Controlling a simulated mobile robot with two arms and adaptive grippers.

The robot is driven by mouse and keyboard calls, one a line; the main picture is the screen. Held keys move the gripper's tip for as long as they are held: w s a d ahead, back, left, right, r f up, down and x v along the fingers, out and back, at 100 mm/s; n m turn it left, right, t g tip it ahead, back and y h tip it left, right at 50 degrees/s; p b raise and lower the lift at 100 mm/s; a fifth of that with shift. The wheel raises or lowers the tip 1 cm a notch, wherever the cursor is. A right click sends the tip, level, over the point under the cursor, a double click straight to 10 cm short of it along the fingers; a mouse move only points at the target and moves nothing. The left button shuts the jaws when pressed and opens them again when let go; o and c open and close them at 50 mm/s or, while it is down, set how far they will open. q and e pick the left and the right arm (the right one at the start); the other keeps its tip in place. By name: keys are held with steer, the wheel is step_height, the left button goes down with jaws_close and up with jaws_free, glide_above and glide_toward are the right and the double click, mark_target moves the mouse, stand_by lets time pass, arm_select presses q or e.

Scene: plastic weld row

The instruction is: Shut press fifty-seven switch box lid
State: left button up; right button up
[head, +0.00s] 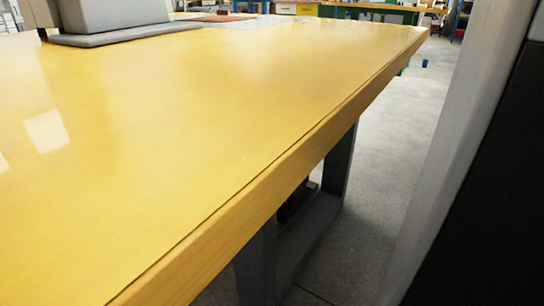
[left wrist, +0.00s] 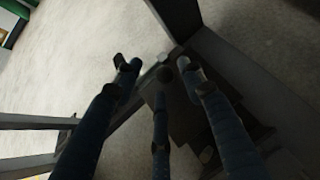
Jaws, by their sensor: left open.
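No switch box or lid can be made out in either view. In the left wrist view my left gripper (left wrist: 160,72) is open, its dark blue fingers spread and nothing between them. Behind the fingers are the floor and a dark grey metal frame with a dark block (left wrist: 188,115) low down. In the head view a grey machine base (head: 112,24) stands on the yellow table (head: 220,130) at the upper left; only its lower part shows, and I cannot tell which press it is. My right gripper is in neither view.
The table's front edge runs diagonally up to the right, with dark legs (head: 338,165) under it. A small blue object (head: 424,63) is on the floor farther back. The tabletop is mostly bare.

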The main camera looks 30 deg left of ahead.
arm_select(q)
steer(key=v, duration=0.8)
steer(key=shift+r, duration=0.35)
steer(key=shift+s, duration=0.15)
